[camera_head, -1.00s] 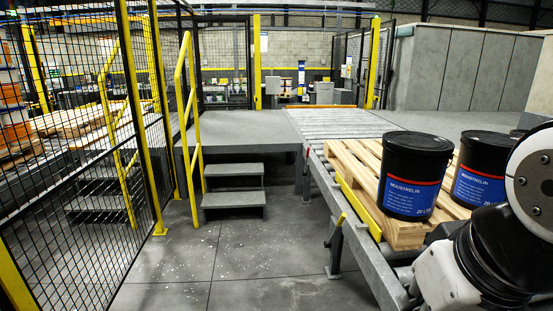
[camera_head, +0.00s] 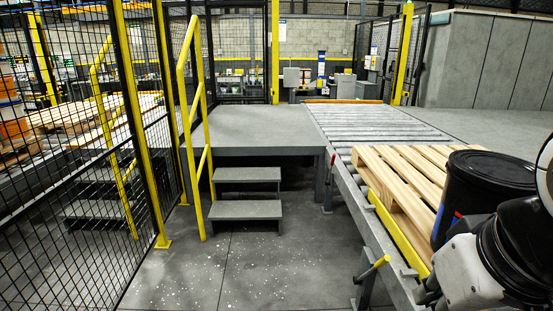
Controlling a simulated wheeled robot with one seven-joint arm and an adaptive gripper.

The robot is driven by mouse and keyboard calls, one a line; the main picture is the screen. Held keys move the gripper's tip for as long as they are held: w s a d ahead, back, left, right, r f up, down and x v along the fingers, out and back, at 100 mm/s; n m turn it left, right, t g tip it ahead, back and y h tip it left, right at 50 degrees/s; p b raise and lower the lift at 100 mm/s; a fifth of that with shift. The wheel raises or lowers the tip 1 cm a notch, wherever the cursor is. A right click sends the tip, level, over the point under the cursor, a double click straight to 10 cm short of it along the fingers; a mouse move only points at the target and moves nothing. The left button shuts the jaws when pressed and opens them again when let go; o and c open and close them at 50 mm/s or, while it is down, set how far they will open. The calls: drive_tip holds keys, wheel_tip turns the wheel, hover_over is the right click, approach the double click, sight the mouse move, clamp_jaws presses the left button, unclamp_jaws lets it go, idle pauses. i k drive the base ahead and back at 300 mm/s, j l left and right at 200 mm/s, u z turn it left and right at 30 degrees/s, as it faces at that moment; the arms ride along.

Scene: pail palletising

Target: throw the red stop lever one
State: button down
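A lever with a red grip (camera_head: 332,160) stands nearly upright on the left side of the roller conveyor (camera_head: 376,124), close to the steps. A second lever with a yellow grip (camera_head: 377,265) sits nearer to me on the same side and leans to the right. My gripper is not in view. Only white and black links of my arm show at the lower right, well apart from the red lever.
A wooden pallet (camera_head: 392,172) lies on the conveyor, with a black pail (camera_head: 475,185) on it, partly behind my arm. Grey steps (camera_head: 247,210) with a yellow handrail (camera_head: 187,70) lead to a platform (camera_head: 255,126). Mesh fencing stands left; the floor (camera_head: 240,270) ahead is clear.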

sight(327, 182)
drive_tip(key=i, duration=1.9)
drive_tip(key=i+j, duration=0.1)
drive_tip(key=i, duration=1.8)
drive_tip(key=l+z, duration=0.05)
drive_tip(key=l, duration=0.05)
